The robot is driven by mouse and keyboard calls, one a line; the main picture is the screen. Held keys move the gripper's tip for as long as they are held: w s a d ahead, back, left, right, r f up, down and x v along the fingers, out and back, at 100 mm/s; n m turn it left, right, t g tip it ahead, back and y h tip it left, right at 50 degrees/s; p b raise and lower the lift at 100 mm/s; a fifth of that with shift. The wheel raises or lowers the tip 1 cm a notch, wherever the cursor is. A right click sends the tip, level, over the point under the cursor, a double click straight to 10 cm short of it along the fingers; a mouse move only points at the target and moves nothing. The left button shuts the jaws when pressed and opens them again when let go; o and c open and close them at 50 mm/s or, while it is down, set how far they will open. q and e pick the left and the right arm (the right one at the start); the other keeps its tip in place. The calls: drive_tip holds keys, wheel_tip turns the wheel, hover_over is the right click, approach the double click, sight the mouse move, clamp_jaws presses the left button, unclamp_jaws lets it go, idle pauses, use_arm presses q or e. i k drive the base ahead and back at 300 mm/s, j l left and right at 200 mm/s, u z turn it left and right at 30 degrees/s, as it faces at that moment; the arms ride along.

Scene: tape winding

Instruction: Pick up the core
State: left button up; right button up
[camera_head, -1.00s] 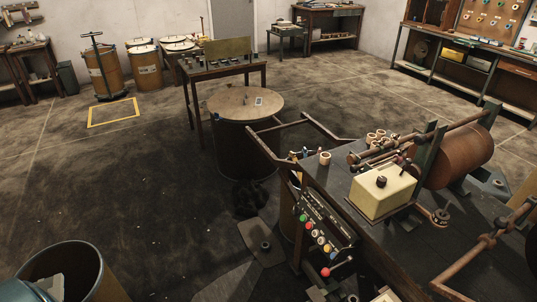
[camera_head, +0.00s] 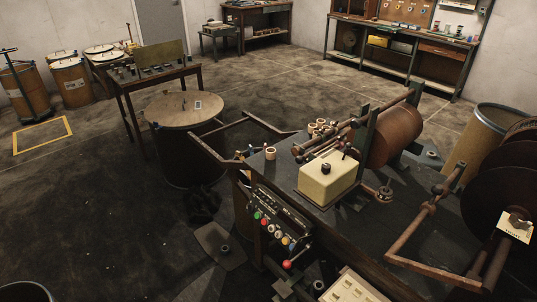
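A small tan ring-shaped core (camera_head: 270,153) stands alone near the left corner of the dark machine table (camera_head: 262,172). A group of similar tan cores (camera_head: 319,128) stands further back on the same table, partly hidden by the machine's rollers (camera_head: 345,130). I cannot tell which core the task means. Neither of my grippers is in view.
A cream box (camera_head: 328,178) sits on the machine table, with a control panel (camera_head: 275,222) with coloured knobs at its front. A round wooden-topped drum (camera_head: 185,110) stands to the left. Dark open floor (camera_head: 90,200) lies at the left.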

sight(271, 154)
drive_tip(key=i+j+z, duration=0.25)
drive_tip(key=i+j, duration=0.2)
drive_tip(key=j, duration=0.25)
drive_tip(key=i+j+z, duration=0.15)
drive_tip(key=j, duration=0.25)
drive_tip(key=i+j+z, duration=0.15)
drive_tip(key=j, duration=0.3)
drive_tip(key=i+j+z, duration=0.15)
drive_tip(key=j, duration=0.25)
drive_tip(key=i+j+z, duration=0.1)
drive_tip(key=i+j, duration=0.15)
drive_tip(key=j, duration=0.25)
drive_tip(key=i+j+z, duration=0.15)
drive_tip(key=j, duration=0.3)
drive_tip(key=i+j+z, duration=0.15)
drive_tip(key=j, duration=0.3)
drive_tip(key=k, duration=0.05)
